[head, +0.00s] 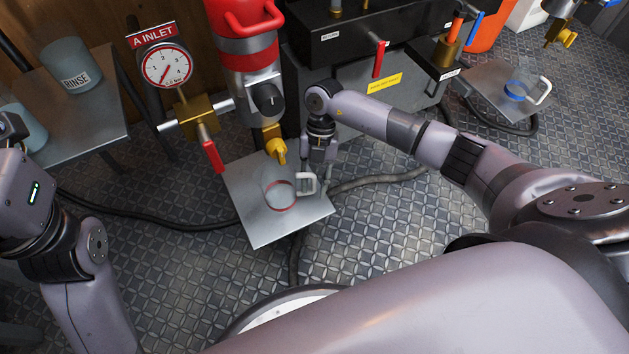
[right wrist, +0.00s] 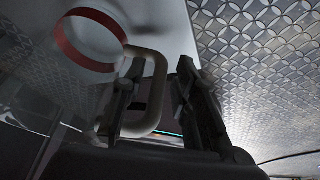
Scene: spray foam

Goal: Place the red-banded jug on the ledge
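The red-banded jug (head: 281,194) is clear, with a red ring near its base and a pale handle. It appears upright on the square metal plate (head: 258,228) under the red-topped dispenser. My right gripper (head: 318,168) points down at the jug's handle side. In the right wrist view, its two dark fingers (right wrist: 158,100) are apart, with the handle (right wrist: 157,75) between them. A gap shows beside the handle, and the red band (right wrist: 62,45) is at upper left. My left gripper (head: 10,128) is partly cut off at the left edge; its fingers are unclear.
A metal shelf (head: 88,125) at left holds a RINSE beaker (head: 70,66). The gauge and brass valve with a red lever (head: 213,156) stand left of the plate. A blue-banded jug (head: 517,90) sits on another plate (head: 490,82) at right. Hoses (head: 385,182) cross the floor.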

